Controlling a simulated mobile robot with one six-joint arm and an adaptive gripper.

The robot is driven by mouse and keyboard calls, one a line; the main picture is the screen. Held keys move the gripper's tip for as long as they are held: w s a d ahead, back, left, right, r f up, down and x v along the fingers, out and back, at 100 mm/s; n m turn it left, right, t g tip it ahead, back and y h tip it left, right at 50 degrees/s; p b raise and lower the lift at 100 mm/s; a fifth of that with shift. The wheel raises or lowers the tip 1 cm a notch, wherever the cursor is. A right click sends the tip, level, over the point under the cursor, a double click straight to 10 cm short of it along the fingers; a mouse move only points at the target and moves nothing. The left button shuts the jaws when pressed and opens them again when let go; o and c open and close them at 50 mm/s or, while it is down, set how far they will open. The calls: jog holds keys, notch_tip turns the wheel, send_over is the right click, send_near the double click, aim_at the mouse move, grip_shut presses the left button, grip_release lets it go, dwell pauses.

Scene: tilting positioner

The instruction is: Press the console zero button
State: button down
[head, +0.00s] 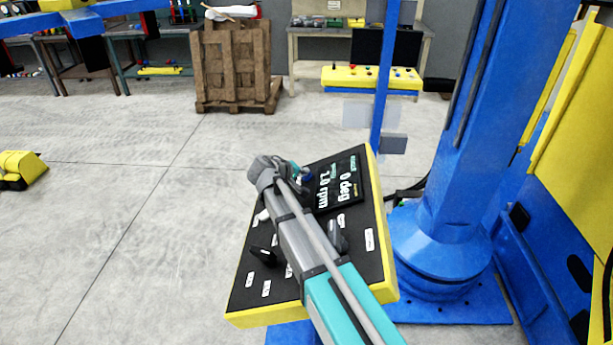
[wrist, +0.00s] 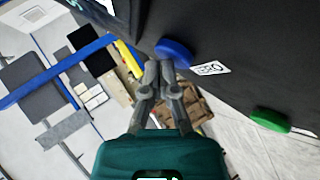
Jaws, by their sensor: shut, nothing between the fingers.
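The console (head: 375,215) has a black face and yellow sides and carries a display (head: 340,182) reading 0 deg and 1.0 rpm. In the wrist view a round blue button (wrist: 174,52) stands out from the black panel beside a white label (wrist: 209,69) that appears to read ZERO. My gripper (wrist: 159,68) is shut and empty. Its fingertips are right by the lower left edge of the blue button in the picture; I cannot tell whether they touch it.
A green button (wrist: 270,120) sits farther right on the panel in the wrist view. Black knobs (head: 338,238) and white labels are on the console face. A blue column (head: 455,150) stands right of the console. Open floor (head: 130,220) lies to the left.

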jog(key=shift+r, duration=0.1)
dwell(0.8)
jog(key=shift+a+r+p, duration=0.35)
jog(key=shift+r+p, duration=0.3)
jog(key=shift+p, duration=0.1)
jog(key=shift+a+r+p, duration=0.4)
jog(key=shift+r+p, duration=0.35)
jog(key=shift+a+r+p, duration=0.4)
jog(key=shift+r+p, duration=0.3)
jog(key=shift+a+r+p, duration=0.4)
jog(key=shift+r+p, duration=0.35)
jog(key=shift+r, duration=0.1)
